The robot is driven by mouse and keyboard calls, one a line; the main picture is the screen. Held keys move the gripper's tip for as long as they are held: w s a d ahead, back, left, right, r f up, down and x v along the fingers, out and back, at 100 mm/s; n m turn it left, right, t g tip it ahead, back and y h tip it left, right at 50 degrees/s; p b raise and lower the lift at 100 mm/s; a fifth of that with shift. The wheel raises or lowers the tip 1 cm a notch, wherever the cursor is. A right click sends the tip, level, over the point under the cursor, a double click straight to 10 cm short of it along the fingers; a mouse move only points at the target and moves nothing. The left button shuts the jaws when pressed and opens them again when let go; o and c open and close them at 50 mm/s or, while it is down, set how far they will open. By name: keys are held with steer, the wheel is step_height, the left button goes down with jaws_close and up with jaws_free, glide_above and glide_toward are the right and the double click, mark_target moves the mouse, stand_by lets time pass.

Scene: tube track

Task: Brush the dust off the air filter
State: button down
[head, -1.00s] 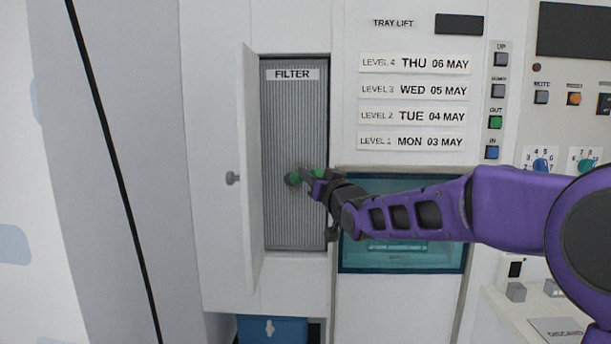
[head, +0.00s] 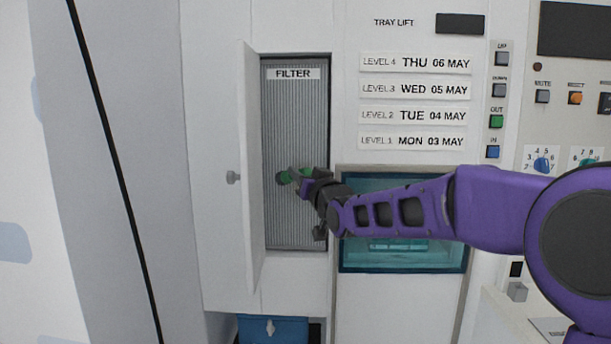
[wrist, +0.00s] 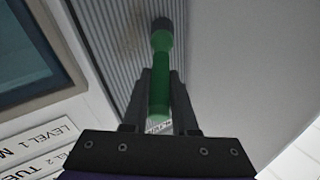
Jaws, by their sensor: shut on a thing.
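The air filter (head: 293,120) is a tall grey ridged panel under a FILTER label, set in an open recess in the white wall. My gripper (head: 304,178) is in front of its middle, coming from the right. It is shut on the green handle of a brush (wrist: 160,85). The brush's dark round head (wrist: 162,28) points at the ridges and is at or very near them; I cannot tell if it touches. In the wrist view a faint brownish dust smudge (wrist: 134,42) shows on the filter (wrist: 112,22) beside the brush head.
A teal tray-lift window (head: 405,262) is to the right, behind my arm. Level labels and buttons (head: 495,121) are above it. A blue bin (head: 272,329) is below.

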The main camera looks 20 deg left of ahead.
steer(key=shift+s+a, duration=0.1)
steer(key=shift+a, duration=0.45)
steer(key=shift+d, duration=0.15)
steer(key=shift+w+d, duration=0.25)
steer(key=shift+d, duration=0.65)
steer(key=shift+w+d, duration=0.2)
steer(key=shift+d, duration=0.8)
steer(key=shift+w+d+p, duration=0.15)
steer(key=shift+d+p, duration=0.2)
steer(key=shift+d, duration=0.15)
